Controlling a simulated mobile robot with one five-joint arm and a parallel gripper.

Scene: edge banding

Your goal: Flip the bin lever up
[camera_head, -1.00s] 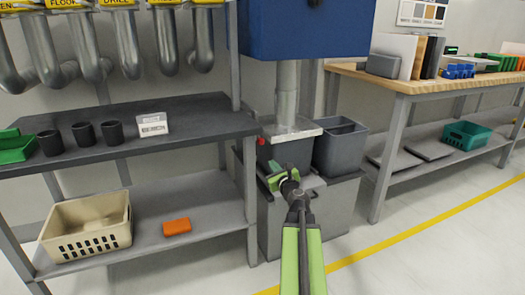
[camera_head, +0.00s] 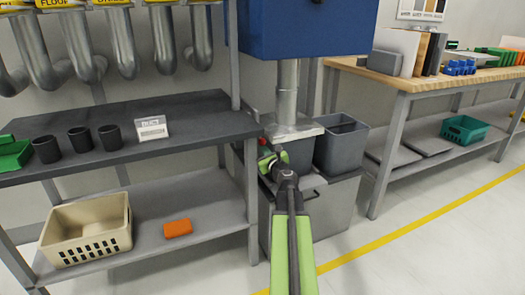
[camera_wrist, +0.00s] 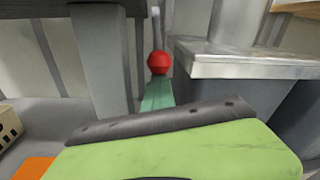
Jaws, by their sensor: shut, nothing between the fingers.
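The bin lever shows in the wrist view as a grey rod with a red ball knob (camera_wrist: 159,62) at its lower end. In the head view the red knob (camera_head: 263,142) sits left of the bin under the blue machine, beside the shelf post. My gripper (camera_head: 265,158) is shut and empty, just below the knob in the head view. In the wrist view the tip of my gripper (camera_wrist: 157,94) lies just under the knob, with little or no visible gap; I cannot tell whether they touch. The lever's pivot is hidden.
A metal flange (camera_head: 292,130) and a grey open bin (camera_head: 341,146) stand just right of the lever. The dark shelf (camera_head: 195,125) and its post (camera_head: 251,200) are close on the left. A wooden workbench (camera_head: 420,83) stands at right. The floor in front is clear.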

